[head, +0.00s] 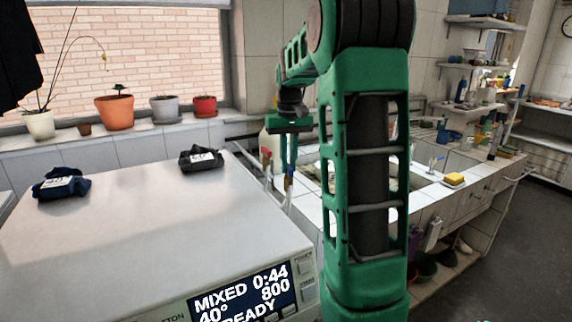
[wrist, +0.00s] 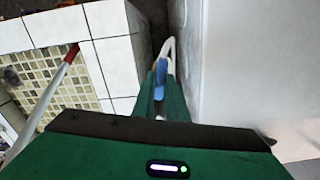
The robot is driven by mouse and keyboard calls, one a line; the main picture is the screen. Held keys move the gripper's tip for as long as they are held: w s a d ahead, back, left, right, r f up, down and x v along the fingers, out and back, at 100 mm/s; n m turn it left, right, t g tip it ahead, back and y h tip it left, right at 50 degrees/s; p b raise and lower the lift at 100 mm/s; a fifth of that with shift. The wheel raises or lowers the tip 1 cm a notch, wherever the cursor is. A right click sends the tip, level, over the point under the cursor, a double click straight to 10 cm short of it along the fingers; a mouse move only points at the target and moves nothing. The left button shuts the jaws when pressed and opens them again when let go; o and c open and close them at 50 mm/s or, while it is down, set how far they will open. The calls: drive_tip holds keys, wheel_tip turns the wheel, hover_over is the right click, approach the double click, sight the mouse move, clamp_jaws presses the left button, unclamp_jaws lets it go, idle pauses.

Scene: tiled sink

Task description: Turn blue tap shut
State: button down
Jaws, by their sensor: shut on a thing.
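My gripper (head: 288,168) points down beside the washing machine and is shut on the blue tap. The blue tap's handle (wrist: 160,78) shows between my two green fingers in the wrist view, with a pale curved pipe beyond it. In the head view a bit of the blue tap (head: 288,184) shows just below my fingertips. The red tap (wrist: 71,53) is apart from my gripper, to the left in the wrist view; it also shows left of my fingers in the head view (head: 266,157). My fingers hide part of the blue handle, and its exact angle is hard to tell.
The white washing machine (head: 150,225) stands close on the left in the head view, with two dark folded cloths on top. The tiled counter (wrist: 112,55) is close on the other side.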

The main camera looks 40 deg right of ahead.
drive_tip(key=m, duration=0.7)
drive_tip(key=shift+a, duration=0.1)
drive_tip(key=m, duration=0.4)
drive_tip(key=shift+m, duration=0.3)
drive_tip(key=shift+w+m, duration=0.1)
drive_tip(key=shift+m, duration=1.6)
drive_tip(key=shift+r, duration=0.1)
drive_tip(key=c, duration=1.9)
unclamp_jaws()
drive_tip(key=shift+o, duration=0.7)
